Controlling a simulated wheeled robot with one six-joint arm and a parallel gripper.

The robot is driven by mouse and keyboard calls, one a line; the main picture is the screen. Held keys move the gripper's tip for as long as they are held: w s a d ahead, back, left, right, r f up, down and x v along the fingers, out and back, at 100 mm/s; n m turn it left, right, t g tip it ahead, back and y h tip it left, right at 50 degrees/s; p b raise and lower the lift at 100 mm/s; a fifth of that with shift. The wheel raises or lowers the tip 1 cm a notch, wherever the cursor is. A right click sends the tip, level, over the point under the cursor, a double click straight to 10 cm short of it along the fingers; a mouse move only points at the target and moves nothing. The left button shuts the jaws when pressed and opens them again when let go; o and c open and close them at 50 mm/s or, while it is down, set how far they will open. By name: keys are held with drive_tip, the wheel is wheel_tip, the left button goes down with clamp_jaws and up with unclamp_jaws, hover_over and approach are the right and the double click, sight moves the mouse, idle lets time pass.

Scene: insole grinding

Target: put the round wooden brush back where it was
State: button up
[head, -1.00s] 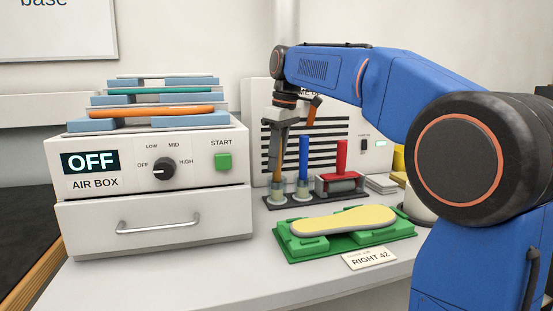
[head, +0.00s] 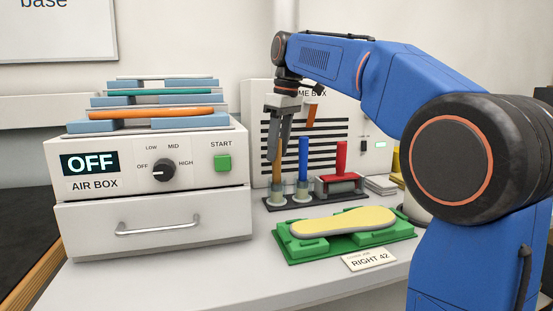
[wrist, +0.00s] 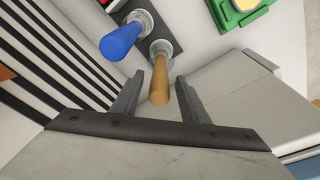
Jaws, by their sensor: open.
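The round wooden brush (head: 276,170) stands upright by its tan handle, its lower end in the left cup of the dark rack (head: 325,201). In the wrist view, the tan handle (wrist: 159,84) shows between the two jaw fingers, with a gap on each side. My gripper (head: 280,145) is open, above and around the top of the handle. The brush's lower end is hidden in the cup.
A blue-handled tool (head: 303,158) stands in the cup just right of the brush, close to my gripper. A red-handled roller (head: 341,158) is further right. The striped box (head: 260,100) stands close behind. A green fixture (head: 290,252) with a yellow insole (head: 345,221) lies in front.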

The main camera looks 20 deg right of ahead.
wheel_tip(320, 180, up, 8)
drive_tip(key=s, duration=0.1)
drive_tip(key=shift+d+r, duration=0.2)
drive_tip(key=shift+d, duration=0.25)
